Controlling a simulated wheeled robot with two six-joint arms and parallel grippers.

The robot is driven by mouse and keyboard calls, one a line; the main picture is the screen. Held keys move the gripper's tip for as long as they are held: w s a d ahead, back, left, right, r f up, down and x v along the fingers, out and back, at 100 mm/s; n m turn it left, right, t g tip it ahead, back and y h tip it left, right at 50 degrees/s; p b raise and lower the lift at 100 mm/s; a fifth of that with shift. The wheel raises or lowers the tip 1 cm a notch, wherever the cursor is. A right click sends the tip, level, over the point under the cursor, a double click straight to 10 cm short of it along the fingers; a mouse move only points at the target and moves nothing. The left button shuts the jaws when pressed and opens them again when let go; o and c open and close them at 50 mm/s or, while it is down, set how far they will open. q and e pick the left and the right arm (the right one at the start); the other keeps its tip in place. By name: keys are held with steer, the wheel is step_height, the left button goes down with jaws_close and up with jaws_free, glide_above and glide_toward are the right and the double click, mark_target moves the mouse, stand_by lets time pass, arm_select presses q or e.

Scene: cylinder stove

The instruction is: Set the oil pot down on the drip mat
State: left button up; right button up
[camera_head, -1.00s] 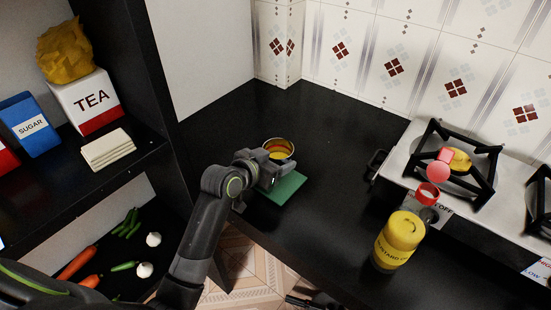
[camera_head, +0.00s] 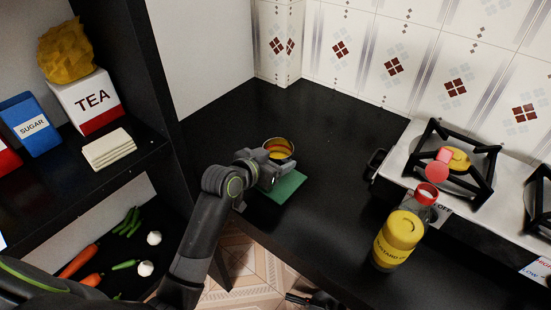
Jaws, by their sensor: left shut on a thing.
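The oil pot (camera_head: 279,147) is a small open metal pot with yellow-orange oil inside. It is upright at the back part of the green drip mat (camera_head: 287,188), which lies on the black counter. My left gripper (camera_head: 268,170) is shut on the near side of the oil pot; its fingers hide the pot's lower part. I cannot tell whether the pot's base touches the mat. Part of my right gripper (camera_head: 312,299) shows at the bottom edge, low in front of the counter; its jaws are not clear.
A dark shelf (camera_head: 125,170) stands at left. The counter right of the mat is clear.

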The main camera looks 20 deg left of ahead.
arm_select(q)
steer(key=shift+f+b, duration=0.85)
steer(key=shift+f, duration=0.6)
steer(key=shift+r, duration=0.15)
steer(key=shift+r+p, duration=1.15)
steer(key=shift+p, duration=0.25)
steer(key=shift+p, duration=0.7)
stand_by(0.6)
steer(key=shift+f+b, duration=0.75)
steer(key=shift+f, duration=0.55)
steer(key=o, duration=1.1)
steer(key=shift+o, duration=0.2)
steer(key=shift+s, duration=0.1)
